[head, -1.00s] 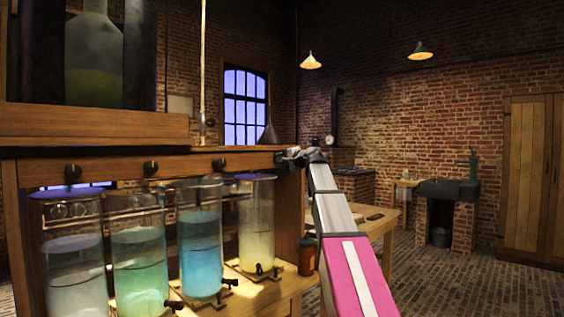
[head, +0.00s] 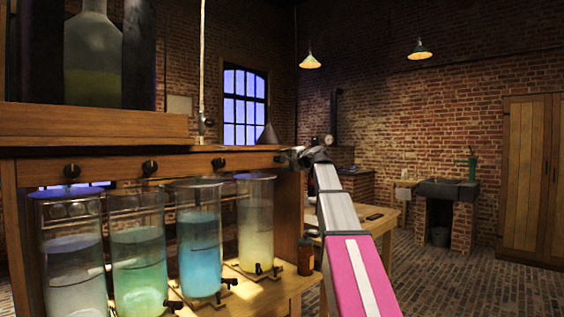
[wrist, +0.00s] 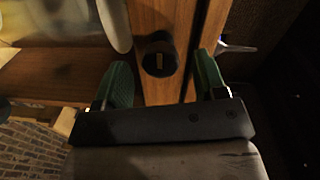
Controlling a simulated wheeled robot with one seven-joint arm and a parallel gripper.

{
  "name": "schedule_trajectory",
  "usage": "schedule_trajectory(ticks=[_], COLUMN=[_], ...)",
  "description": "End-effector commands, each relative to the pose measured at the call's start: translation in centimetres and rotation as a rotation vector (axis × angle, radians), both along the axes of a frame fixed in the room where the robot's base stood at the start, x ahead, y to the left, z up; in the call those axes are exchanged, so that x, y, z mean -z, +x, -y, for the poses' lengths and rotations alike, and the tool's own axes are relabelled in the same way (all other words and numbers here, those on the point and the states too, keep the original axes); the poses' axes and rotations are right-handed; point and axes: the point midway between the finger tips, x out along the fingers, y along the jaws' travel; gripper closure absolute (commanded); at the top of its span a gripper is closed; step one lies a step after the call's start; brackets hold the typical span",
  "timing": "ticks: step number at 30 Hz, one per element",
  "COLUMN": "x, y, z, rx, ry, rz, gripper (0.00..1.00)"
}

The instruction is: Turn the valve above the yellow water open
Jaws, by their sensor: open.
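The jar of yellow water (head: 256,225) stands at the right end of the row of glass jars. The valve above it shows in the wrist view as a round dark knob (wrist: 158,56) with a small pale mark, set on a wooden rail. My gripper (wrist: 163,64) is open, with one green finger on each side of the knob and a gap to both. The knob appears a little ahead of the fingertips. In the head view my gripper (head: 291,156) is at the right end of the rail, where the knob is too small to make out clearly.
Three other dark knobs, such as the one above the blue water (head: 218,163), sit along the rail. The blue jar (head: 200,245) stands left of the yellow one. A small brown jar (head: 306,257) stands at the bench's right end. A pale rounded edge is left of the knob in the wrist view.

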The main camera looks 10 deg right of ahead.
Motion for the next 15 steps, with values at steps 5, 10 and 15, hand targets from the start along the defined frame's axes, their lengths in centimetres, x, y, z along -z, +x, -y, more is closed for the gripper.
schedule_trajectory(ticks=[5,10,15], x=[-0.1,-0.3,-0.5], y=[-3.2,-5.3,-6.4], z=[2.2,3.7,4.6], rx=[0.002,0.001,0.001], ry=[-0.001,-0.001,-0.001], rz=[0.000,0.000,0.000], gripper=[0.35,0.35,0.35])
